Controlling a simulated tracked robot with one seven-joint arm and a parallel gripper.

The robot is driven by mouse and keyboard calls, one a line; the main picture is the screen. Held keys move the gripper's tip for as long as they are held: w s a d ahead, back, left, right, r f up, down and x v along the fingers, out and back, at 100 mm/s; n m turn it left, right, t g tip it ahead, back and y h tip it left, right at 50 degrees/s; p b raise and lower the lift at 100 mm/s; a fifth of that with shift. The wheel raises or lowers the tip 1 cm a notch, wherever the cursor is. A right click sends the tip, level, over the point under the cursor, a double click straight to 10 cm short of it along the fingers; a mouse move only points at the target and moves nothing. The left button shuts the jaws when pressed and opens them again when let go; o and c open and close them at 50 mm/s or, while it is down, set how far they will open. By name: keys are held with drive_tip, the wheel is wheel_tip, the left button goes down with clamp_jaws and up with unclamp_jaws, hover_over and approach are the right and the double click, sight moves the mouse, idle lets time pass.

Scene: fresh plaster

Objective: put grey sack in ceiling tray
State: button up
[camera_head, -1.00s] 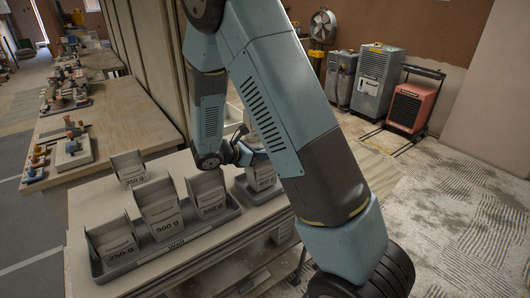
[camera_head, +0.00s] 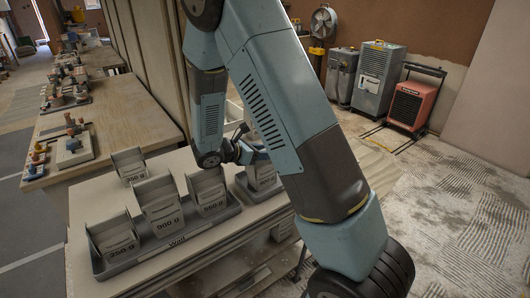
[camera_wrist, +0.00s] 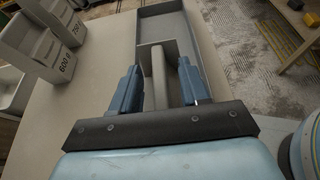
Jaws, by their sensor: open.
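In the wrist view, my gripper (camera_wrist: 158,68) is open. Its two blue fingers stand on either side of a grey sack (camera_wrist: 157,85), with a gap visible on both sides. This sack stands at the near end of a long grey tray (camera_wrist: 166,22), whose far part is empty. In the head view, a labelled grey sack (camera_head: 262,176) stands in a second tray (camera_head: 243,186), partly hidden by my arm. My gripper (camera_head: 240,152) is small and mostly hidden there. No label shows on this tray, so I cannot tell whether it is the ceiling tray.
A tray marked Wall (camera_head: 178,242) holds three grey sacks, including the 900 g sack (camera_head: 162,208). The 350 g sack (camera_head: 130,165) stands behind it. Other sacks (camera_wrist: 50,45) are left of my gripper in the wrist view. A red heater (camera_head: 408,106) is on the floor.

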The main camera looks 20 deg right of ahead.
drive_tip(key=shift+r, duration=0.45)
drive_tip(key=v, duration=1.1)
drive_tip(key=s+d+r+m+y, duration=0.3)
drive_tip(key=s+r+m+y, duration=0.1)
drive_tip(key=s+r+m, duration=0.2)
drive_tip(key=s+d+r+m+t+y, duration=0.1)
drive_tip(key=s+d+r+m+y, duration=0.3)
drive_tip(key=s+r+m, duration=0.3)
drive_tip(key=s+d+r+m+y, duration=0.4)
drive_tip(key=s+r+m, duration=0.3)
drive_tip(key=s, duration=0.5)
drive_tip(key=shift+m+y, duration=0.4)
drive_tip(key=shift+m, duration=0.4)
